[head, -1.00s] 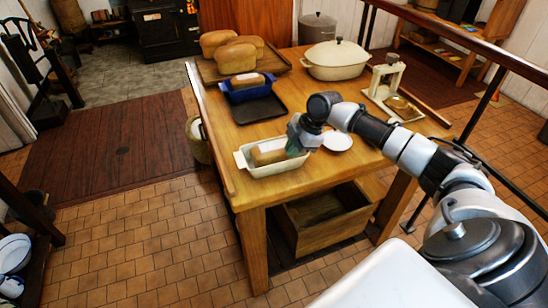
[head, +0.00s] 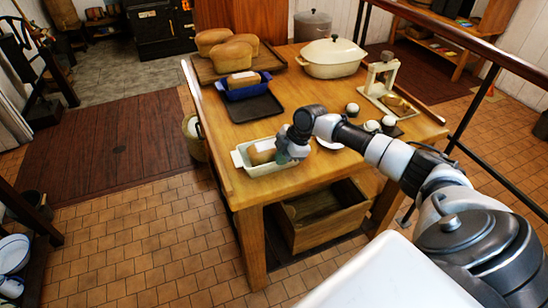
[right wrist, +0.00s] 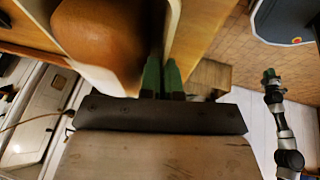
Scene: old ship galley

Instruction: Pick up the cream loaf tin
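The cream loaf tin (head: 270,169) stands on the near left corner of the wooden table, with a brown loaf (head: 262,152) inside. My right gripper (head: 289,154) is at the tin's right end in the head view. In the right wrist view, its green fingertips (right wrist: 161,72) are close together, one on each side of the tin's cream wall (right wrist: 172,25), and look shut on it. The loaf (right wrist: 98,35) lies beside the inner finger. My left gripper (right wrist: 268,75) shows small at the right of that view; its opening is too small to judge.
A blue tin with a loaf (head: 243,88) and a dark tray (head: 256,108) lie behind on the table (head: 225,135). A board of loaves (head: 205,76), a lidded cream dish (head: 331,62) and small pots (head: 372,126) stand farther off. A wooden box (head: 318,225) sits below.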

